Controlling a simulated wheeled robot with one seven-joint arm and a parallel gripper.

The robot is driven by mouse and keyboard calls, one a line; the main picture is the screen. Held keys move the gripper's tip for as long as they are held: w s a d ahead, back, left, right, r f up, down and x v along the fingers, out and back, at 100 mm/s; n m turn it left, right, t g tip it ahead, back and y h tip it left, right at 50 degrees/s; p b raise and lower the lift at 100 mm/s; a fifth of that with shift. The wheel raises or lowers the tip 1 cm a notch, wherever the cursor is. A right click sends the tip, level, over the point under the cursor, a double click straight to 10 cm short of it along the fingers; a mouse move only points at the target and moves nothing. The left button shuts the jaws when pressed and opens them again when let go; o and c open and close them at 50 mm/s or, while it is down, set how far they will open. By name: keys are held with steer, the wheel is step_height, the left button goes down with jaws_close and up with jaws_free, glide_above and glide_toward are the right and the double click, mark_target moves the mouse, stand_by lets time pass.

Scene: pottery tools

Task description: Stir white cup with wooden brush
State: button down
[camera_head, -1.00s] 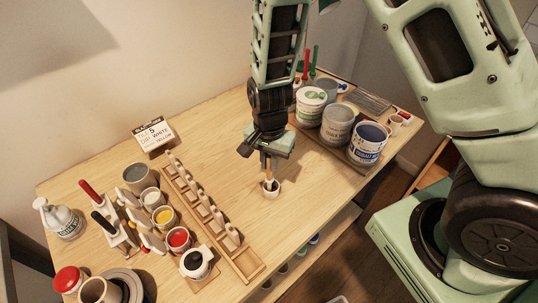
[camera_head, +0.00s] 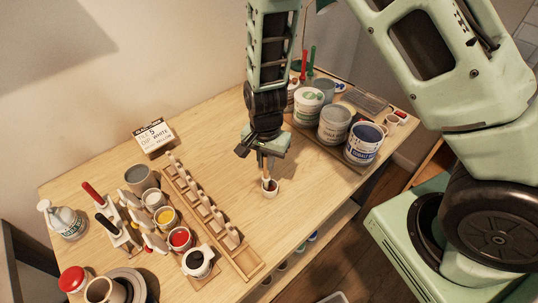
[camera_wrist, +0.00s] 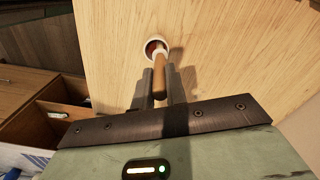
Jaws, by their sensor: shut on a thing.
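A small white cup (camera_head: 270,194) stands upright by itself on the wooden table, right of the wooden rack. It also shows in the wrist view (camera_wrist: 147,51), with a reddish-brown inside. My gripper (camera_head: 264,157) is above the cup, shut on the handle of a wooden brush (camera_head: 265,171). In the wrist view the brush (camera_wrist: 160,76) sticks out between the fingers (camera_wrist: 161,88), and its far end is inside the cup. The brush is slightly tilted and its tip is hidden in the cup.
The wooden rack (camera_head: 209,214) is left of the cup, with paint cups such as the yellow one (camera_head: 165,216) beyond it. Large cans (camera_head: 335,124) stand on a tray at the back right. A sign (camera_head: 154,139) stands at the back. The table around the cup is clear.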

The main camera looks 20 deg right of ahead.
steer(key=shift+s+d, duration=0.2)
steer(key=shift+s, duration=0.3)
steer(key=shift+w+d, duration=0.35)
steer(key=shift+w, duration=0.05)
steer(key=shift+r, duration=0.1)
